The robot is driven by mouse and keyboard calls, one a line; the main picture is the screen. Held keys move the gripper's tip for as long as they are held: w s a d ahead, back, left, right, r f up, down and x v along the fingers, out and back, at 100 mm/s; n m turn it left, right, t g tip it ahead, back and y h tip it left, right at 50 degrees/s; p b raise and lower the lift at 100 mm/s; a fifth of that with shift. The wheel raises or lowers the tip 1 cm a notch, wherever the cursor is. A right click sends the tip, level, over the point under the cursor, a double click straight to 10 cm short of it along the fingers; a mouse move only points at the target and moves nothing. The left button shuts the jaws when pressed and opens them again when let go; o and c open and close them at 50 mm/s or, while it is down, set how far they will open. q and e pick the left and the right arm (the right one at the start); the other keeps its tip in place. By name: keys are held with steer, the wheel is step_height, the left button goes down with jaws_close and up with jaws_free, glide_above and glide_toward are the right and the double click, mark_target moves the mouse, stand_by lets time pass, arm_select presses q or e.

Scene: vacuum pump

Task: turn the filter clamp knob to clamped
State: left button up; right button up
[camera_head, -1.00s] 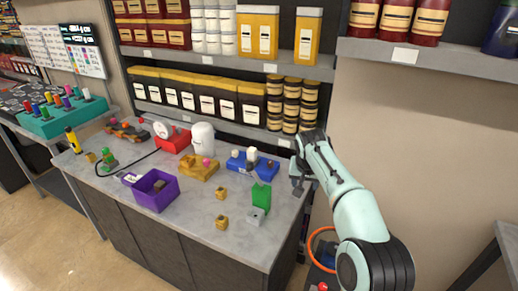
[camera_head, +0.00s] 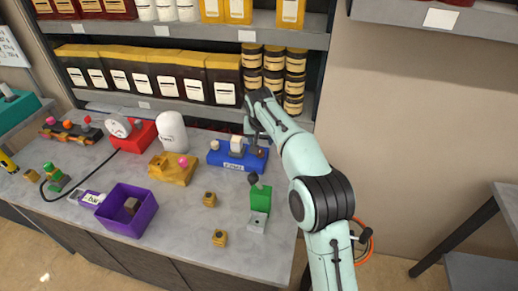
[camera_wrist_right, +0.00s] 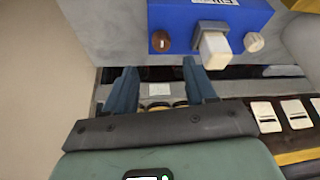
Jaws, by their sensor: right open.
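A blue unit (camera_head: 228,159) with a partly legible white label stands near the back of the bench. It carries a pale knob (camera_head: 214,146), a pale block (camera_head: 237,144) and a darker knob at its right end. In the right wrist view the blue unit (camera_wrist_right: 180,40) appears upside down, with a brown round knob (camera_wrist_right: 161,41), a white block (camera_wrist_right: 214,49) and a white round knob (camera_wrist_right: 254,41). My right gripper (camera_head: 251,132) is open and empty beside the unit's right end; its fingers (camera_wrist_right: 160,82) touch none of the knobs. Which knob is the clamp knob is unclear. My left gripper is out of view.
A white canister (camera_head: 172,132), yellow fixture (camera_head: 172,170), purple bin (camera_head: 126,212) and green block (camera_head: 260,198) stand on the bench. Shelves with black jars (camera_head: 273,70) rise just behind the blue unit. Bench top between the small yellow parts is clear.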

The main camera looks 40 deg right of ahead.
mark_target(260, 151)
steer(key=x, duration=0.9)
steer(key=shift+w, duration=0.15)
jaws_close()
